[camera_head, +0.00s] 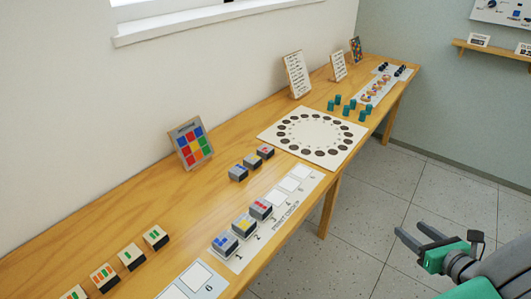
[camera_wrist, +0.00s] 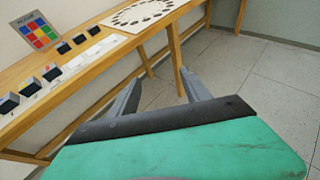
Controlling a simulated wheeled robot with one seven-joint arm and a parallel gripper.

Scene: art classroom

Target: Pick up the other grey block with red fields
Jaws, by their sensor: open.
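A grey block with red fields on top and a dark side (camera_head: 265,151) sits on the bare wood of the long table, farthest back in a row of three. It also shows in the wrist view (camera_wrist: 94,30). Another grey block with red fields (camera_head: 261,208) stands on slot 3 of the white numbered strip (camera_head: 283,210). My gripper (camera_head: 409,229) is open and empty, over the floor to the right of the table, well apart from the blocks. Its fingers also show in the wrist view (camera_wrist: 160,76).
A white board with dark circles (camera_head: 311,136), teal pegs (camera_head: 351,104) and a colour-grid card (camera_head: 190,142) stand nearby. The floor (camera_head: 358,215) beside the table is clear.

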